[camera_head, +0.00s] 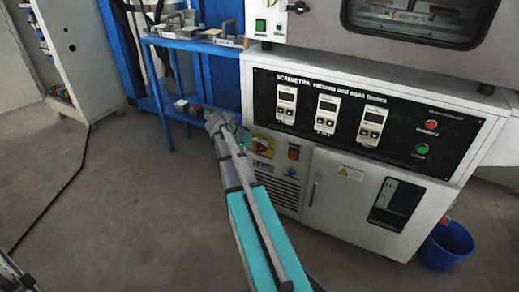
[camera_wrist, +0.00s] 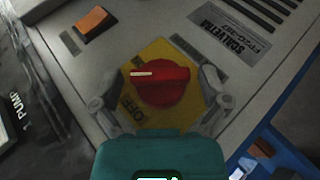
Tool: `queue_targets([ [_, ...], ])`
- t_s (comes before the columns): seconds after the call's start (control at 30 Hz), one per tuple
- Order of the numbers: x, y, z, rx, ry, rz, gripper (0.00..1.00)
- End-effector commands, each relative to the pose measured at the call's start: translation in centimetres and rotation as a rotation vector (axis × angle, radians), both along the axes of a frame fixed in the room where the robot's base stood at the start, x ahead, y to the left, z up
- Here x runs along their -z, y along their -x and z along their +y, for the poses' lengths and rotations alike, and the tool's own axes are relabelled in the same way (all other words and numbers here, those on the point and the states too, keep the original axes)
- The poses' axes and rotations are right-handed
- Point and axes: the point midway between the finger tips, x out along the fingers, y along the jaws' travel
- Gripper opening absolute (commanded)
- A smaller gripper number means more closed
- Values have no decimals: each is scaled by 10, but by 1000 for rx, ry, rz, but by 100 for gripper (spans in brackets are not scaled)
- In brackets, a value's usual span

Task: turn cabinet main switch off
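The main switch is a red rotary knob (camera_wrist: 160,84) on a yellow plate in the wrist view. Its white mark lies roughly level across the picture and toward the left. The word OFF shows on the plate below left of the knob. My gripper (camera_wrist: 158,92) is open, with one finger on each side of the knob and a gap visible to each. In the head view my gripper (camera_head: 222,121) is at the left front of the grey cabinet (camera_head: 332,203). The yellow plate (camera_head: 264,146) shows beside my arm there; the knob is hard to make out.
An orange rocker switch (camera_wrist: 95,22) sits near the knob, and it also shows in the head view (camera_head: 293,153). A black timer panel (camera_head: 360,118) is above. A blue shelf (camera_head: 188,112) stands left of the cabinet, a blue bucket (camera_head: 446,244) right. Floor at left is mostly clear.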

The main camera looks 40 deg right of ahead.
Motion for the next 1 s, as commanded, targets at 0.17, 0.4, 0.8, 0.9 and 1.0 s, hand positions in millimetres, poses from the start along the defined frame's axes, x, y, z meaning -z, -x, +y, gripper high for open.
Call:
queue_targets([
  [0.17,0,0,0,0,0,0,52],
  [0.4,0,0,0,0,1,1,22],
  [0.8,6,-1,0,-1,61,145,22],
  [0.9,5,-1,0,-1,80,188,22],
  [1.0,3,-1,0,0,90,216,22],
])
